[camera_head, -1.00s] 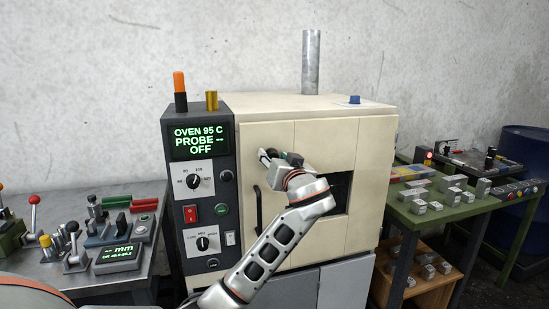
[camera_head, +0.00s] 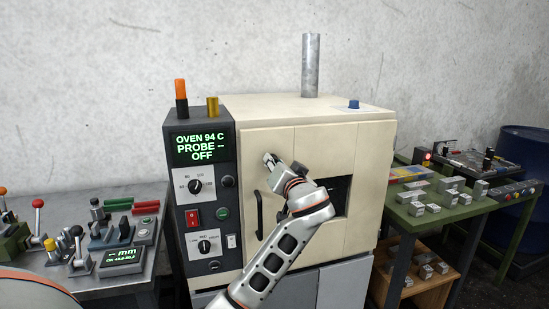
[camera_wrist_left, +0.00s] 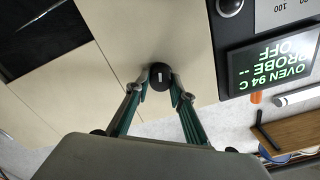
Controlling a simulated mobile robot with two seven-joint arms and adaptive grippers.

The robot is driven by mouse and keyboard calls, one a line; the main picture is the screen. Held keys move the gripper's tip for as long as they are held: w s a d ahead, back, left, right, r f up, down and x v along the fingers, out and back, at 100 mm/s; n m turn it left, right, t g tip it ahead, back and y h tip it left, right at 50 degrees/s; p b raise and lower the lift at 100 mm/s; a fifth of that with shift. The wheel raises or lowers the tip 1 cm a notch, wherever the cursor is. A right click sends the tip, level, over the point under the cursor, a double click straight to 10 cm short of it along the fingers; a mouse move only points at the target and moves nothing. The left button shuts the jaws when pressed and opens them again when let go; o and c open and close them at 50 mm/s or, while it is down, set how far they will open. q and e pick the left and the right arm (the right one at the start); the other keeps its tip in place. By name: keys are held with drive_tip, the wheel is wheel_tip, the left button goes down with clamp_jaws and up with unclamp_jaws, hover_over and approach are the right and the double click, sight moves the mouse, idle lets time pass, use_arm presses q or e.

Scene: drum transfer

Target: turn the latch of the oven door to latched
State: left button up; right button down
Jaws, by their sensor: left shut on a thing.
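The oven (camera_head: 365,140) is a cream box with a dark control panel on its left side. Its door (camera_head: 325,150) is closed against the front, with a black vertical handle (camera_head: 259,214) and a dark window (camera_head: 341,190). My left gripper (camera_head: 269,160) is at the door's upper left, above the handle. In the left wrist view my left gripper (camera_wrist_left: 160,82) is shut on a round black latch knob (camera_wrist_left: 160,74) with a pale mark. In the head view the gripper hides the latch, so I cannot tell its angle there. My right gripper is not in view.
The panel display (camera_head: 200,148) reads OVEN 94 C, PROBE --, OFF. A grey bench (camera_head: 150,270) with levers and a readout stands left. A green table (camera_head: 450,222) with several metal blocks stands right. A pipe (camera_head: 311,65) rises from the oven top.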

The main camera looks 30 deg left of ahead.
use_arm(q)
drive_tip(key=m+p, duration=0.1)
drive_tip(key=m, duration=0.6)
drive_tip(key=m+p, duration=0.2)
drive_tip(key=m, duration=0.5)
drive_tip(key=shift+w+f, duration=0.1)
drive_tip(key=shift+f, duration=0.1)
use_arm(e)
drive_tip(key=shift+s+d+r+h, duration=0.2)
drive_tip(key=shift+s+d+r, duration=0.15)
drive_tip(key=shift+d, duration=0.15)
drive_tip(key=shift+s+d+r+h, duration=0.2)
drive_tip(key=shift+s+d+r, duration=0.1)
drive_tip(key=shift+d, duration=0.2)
use_arm(q)
drive_tip(key=shift+m, duration=0.3)
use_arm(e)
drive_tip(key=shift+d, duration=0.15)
use_arm(q)
drive_tip(key=o, duration=1.1)
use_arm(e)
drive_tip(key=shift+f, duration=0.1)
